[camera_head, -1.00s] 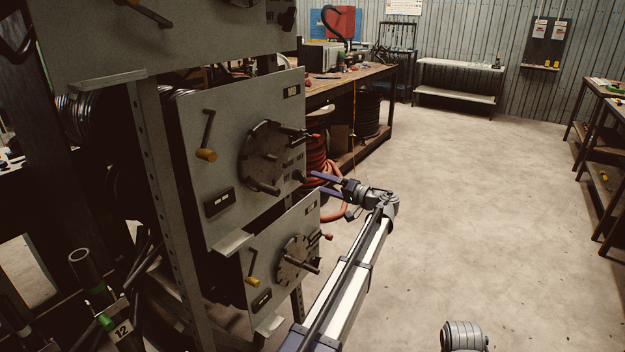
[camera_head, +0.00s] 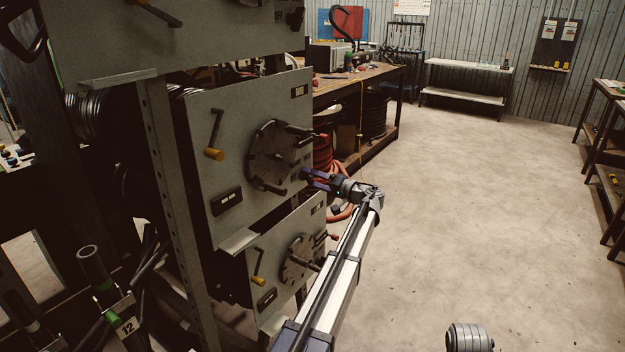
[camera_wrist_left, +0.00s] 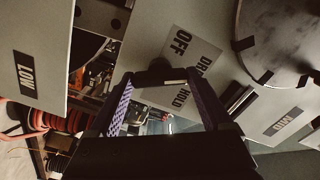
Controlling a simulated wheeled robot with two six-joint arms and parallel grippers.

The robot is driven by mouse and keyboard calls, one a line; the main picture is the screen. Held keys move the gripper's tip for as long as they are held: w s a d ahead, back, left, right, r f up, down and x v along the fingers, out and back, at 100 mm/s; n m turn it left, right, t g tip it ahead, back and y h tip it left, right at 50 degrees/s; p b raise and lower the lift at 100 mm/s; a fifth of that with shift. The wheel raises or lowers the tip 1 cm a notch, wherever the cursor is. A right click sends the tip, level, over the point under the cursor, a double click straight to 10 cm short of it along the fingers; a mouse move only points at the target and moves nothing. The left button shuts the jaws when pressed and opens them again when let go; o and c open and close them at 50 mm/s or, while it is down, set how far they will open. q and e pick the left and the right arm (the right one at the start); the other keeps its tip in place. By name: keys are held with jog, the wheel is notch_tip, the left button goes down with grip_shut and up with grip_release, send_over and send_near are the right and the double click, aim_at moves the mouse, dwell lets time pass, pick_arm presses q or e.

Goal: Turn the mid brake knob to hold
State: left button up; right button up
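The mid brake knob is a small dark knob (camera_head: 305,174) at the lower right of the middle grey panel. In the left wrist view the dark knob (camera_wrist_left: 159,72) is beside a plate (camera_wrist_left: 184,55) marked OFF, DRAG and HOLD. The label MID (camera_wrist_left: 283,122) is on the same panel. My left gripper (camera_head: 316,181) is at the panel's right edge, pointing at the knob. In the left wrist view its purple-lined fingers (camera_wrist_left: 160,88) are spread, with the knob around their tips. I cannot tell whether they touch it. My right gripper is not in view.
A reel disc with pegs (camera_head: 270,155) and a yellow-handled crank (camera_head: 214,154) stick out of the middle panel. The lower panel (camera_head: 290,255), labelled LOW in the left wrist view, has its own disc and crank. A workbench (camera_head: 365,76) stands behind. The floor at right is clear.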

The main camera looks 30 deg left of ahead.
pick_arm(q)
jog(key=c, duration=0.8)
jog(key=shift+c, duration=0.2)
jog(key=shift+m, duration=0.3)
jog(key=m, duration=1.1)
jog(key=shift+m, duration=0.4)
jog(key=o, duration=1.2)
jog(key=shift+c, duration=0.2)
jog(key=shift+d, duration=0.1)
